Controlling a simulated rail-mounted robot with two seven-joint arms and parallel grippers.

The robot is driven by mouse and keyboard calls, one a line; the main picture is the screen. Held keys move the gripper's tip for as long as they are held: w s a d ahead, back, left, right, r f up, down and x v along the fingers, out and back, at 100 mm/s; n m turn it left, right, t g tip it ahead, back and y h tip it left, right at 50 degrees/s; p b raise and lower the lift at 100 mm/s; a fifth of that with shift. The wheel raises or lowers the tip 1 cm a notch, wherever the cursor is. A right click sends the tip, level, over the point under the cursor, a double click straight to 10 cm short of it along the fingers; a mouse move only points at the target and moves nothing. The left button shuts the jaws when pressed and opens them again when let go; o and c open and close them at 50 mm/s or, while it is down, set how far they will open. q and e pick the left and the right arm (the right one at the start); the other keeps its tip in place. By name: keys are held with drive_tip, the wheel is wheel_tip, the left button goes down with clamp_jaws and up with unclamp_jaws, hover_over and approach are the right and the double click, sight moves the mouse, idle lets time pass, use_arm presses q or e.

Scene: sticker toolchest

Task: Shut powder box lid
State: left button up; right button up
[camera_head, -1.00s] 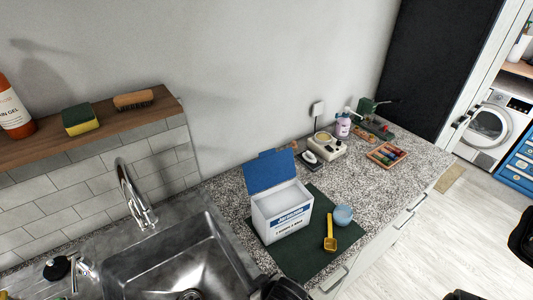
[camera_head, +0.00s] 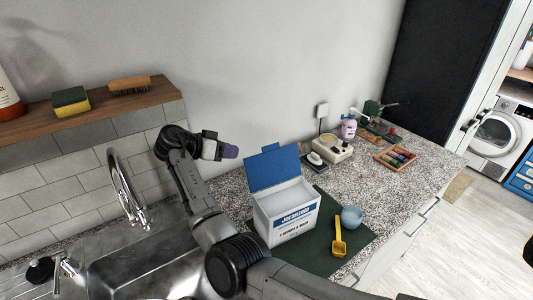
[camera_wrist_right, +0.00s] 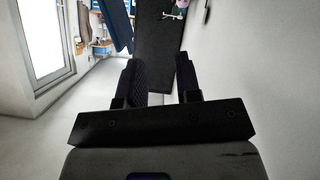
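The white powder box (camera_head: 287,212) with a blue and white label stands on a dark green mat (camera_head: 335,258). Its blue lid (camera_head: 273,167) is hinged at the back and stands up, so the box is open. My right gripper (camera_head: 230,151) is to the left of the lid and a little higher in the picture, near the wall and apart from the lid. In the right wrist view its two fingers (camera_wrist_right: 160,78) are spread with nothing between them. A blue panel at the top there may be the lid. My left gripper is not in view.
A yellow scoop (camera_head: 339,243) and a blue round tub (camera_head: 352,217) are right of the box. The sink (camera_head: 150,265) and tap (camera_head: 124,190) are at left. A shelf (camera_head: 100,98) is on the wall.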

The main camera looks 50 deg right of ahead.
wheel_tip(320, 180, up, 4)
drive_tip(key=a+m+g+b, duration=0.1)
drive_tip(key=a+g, duration=0.1)
drive_tip(key=p, duration=0.4)
hover_over(274, 164)
drive_tip(key=w, duration=0.4)
drive_tip(key=f, duration=0.3)
drive_tip(key=shift+s+a+g, duration=0.25)
drive_tip(key=shift+a+g, duration=0.1)
drive_tip(key=shift+g, duration=0.05)
drive_tip(key=shift+x, duration=0.8)
drive_tip(key=shift+f, duration=0.1)
drive_tip(key=shift+c, duration=0.2)
clamp_jaws()
